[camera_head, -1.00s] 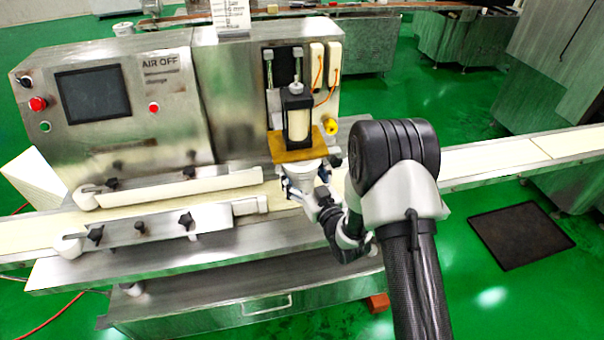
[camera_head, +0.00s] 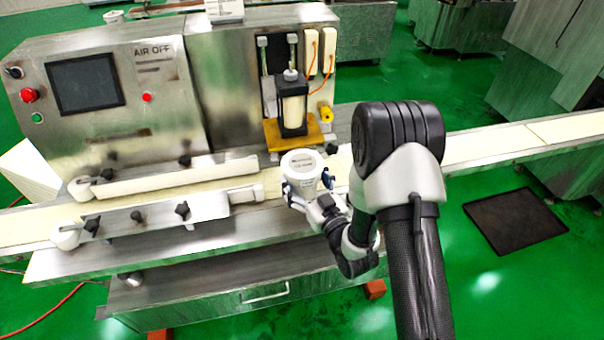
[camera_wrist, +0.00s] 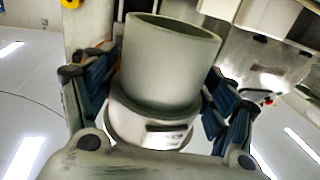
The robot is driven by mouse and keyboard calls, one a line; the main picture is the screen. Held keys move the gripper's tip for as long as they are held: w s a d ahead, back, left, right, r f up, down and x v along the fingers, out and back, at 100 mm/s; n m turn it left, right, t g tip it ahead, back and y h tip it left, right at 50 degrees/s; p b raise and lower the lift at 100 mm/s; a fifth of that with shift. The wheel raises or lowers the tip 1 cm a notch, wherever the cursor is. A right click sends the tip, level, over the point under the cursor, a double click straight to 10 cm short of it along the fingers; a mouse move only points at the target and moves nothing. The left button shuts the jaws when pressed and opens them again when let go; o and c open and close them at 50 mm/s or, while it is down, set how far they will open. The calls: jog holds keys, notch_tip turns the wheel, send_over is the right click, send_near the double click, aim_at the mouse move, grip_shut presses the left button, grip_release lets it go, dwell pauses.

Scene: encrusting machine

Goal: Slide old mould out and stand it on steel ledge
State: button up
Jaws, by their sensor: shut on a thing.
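In the wrist view, the mould (camera_wrist: 168,60) shows as an open-ended grey tube above a white collar, between the dark fingers of my gripper (camera_wrist: 155,105). A steel ledge (camera_head: 190,245) runs along the machine's front, below and left of the mould.
The cream conveyor belt (camera_head: 488,149) runs across behind my arm. Guide rails with black knobs (camera_head: 182,210) stand to the left. The black-framed press cylinder (camera_head: 292,105) is above the yellow plate. A drawer handle (camera_head: 265,293) is low in front. The ledge's surface looks bare.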

aim_at(307, 188)
jog(key=shift+a+v, duration=0.15)
jog(key=shift+v, duration=0.65)
jog(key=shift+a+v, duration=0.15)
jog(key=shift+v, duration=0.6)
jog(key=shift+s, duration=0.2)
